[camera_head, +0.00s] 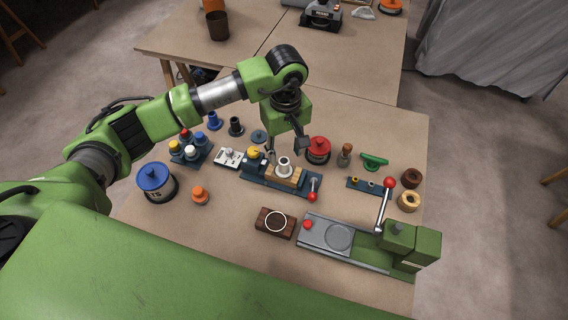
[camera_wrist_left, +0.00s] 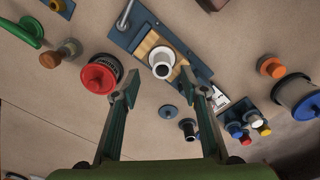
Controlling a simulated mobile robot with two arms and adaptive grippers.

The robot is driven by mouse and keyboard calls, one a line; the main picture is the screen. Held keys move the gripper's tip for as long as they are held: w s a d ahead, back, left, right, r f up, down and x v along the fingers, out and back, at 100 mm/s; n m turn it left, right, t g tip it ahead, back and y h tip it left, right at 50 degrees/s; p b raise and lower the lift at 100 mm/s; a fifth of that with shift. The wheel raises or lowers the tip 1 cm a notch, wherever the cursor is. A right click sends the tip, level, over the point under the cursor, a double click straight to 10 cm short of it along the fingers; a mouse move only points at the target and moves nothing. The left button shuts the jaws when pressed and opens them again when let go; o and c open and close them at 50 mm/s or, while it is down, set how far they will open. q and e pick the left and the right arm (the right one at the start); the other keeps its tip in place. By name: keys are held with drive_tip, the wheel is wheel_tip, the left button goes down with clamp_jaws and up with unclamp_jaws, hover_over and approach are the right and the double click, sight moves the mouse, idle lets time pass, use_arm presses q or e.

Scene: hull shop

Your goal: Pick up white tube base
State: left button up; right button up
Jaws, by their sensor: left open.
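The white tube base (camera_head: 284,163) stands upright between wooden jaws on a blue fixture (camera_head: 252,181). In the left wrist view the white tube base (camera_wrist_left: 161,61) shows its round flange and dark bore from above. My left gripper (camera_head: 287,150) hangs above the table just behind the tube base. In the left wrist view my left gripper (camera_wrist_left: 168,92) has its fingers wide apart with nothing between them. The tube base lies beyond the fingertips, untouched. My right gripper is not in view.
A red-lidded container (camera_head: 318,149) stands close right of the gripper. A red-knobbed lever (camera_head: 313,195) rises from the fixture's right end. A rack of capped pieces (camera_head: 190,153) and a blue-lidded pot (camera_head: 155,181) stand left. A green-grey press (camera_head: 345,240) lies in front right.

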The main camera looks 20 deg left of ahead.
sight(284, 162)
use_arm(q)
drive_tip(key=shift+s+f+p, duration=0.15)
drive_tip(key=shift+f+p, duration=0.2)
wheel_tip(284, 162, down, 4)
drive_tip(key=shift+a+r+p, duration=0.15)
drive_tip(key=shift+r+p, duration=0.05)
drive_tip(key=shift+p, duration=0.6)
drive_tip(key=shift+f, duration=0.4)
drive_tip(key=shift+c, duration=0.3)
clamp_jaws()
